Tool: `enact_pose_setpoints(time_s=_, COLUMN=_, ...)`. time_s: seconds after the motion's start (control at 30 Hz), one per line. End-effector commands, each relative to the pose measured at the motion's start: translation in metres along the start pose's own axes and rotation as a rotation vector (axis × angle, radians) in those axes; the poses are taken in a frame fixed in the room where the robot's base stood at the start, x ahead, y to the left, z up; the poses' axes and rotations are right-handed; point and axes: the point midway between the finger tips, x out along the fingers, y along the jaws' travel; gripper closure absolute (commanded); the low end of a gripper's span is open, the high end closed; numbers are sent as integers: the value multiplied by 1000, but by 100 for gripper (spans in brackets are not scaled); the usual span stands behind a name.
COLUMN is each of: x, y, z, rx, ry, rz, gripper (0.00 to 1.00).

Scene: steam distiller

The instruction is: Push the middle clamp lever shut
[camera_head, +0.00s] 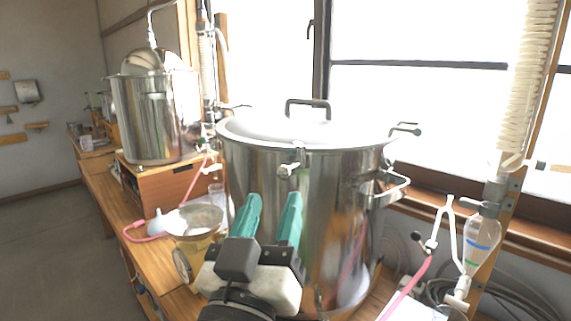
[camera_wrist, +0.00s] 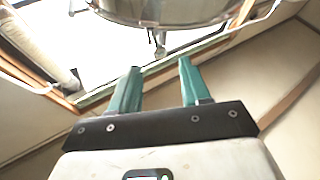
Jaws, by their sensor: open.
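The large steel pot (camera_head: 255,175) stands on the wooden bench with its domed lid (camera_head: 340,130) on. The middle clamp lever (camera_head: 288,169) is at the front of the rim, a small metal fitting with a pale knob end. Whether it stands out or lies against the wall is hard to tell. My gripper (camera_head: 271,200) is open and empty, with green fingers pointing up, below the lever and in front of the pot wall. In the wrist view, the lever (camera_wrist: 160,42) hangs below the pot rim (camera_wrist: 165,12), just beyond and between the fingertips (camera_wrist: 158,68), apart from them.
Other clamp levers stick out at the rim's right (camera_head: 405,130) and left. A side handle (camera_head: 392,188) juts out at right. A funnel-like bowl (camera_head: 193,220) is left of my gripper. A separating flask (camera_head: 481,240) and pink hose (camera_head: 408,287) are at right.

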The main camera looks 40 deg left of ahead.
Motion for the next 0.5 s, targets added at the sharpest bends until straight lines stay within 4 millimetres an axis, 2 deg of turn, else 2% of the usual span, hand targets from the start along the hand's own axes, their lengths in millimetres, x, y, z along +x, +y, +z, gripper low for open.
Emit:
enact_pose_setpoints(time_s=0.03, x=12, y=2, z=-3, rx=0, ry=-2, rz=3, gripper=53)
enact_pose_setpoints(time_s=0.2, x=43, y=2, z=-2, rx=0, ry=-2, rz=3, gripper=53)
enact_pose_setpoints(time_s=0.4, x=66, y=1, z=-1, rx=1, ry=-2, rz=2, gripper=53)
enact_pose_setpoints(time_s=0.5, x=72, y=1, z=0, rx=0, ry=-2, rz=2, gripper=53)
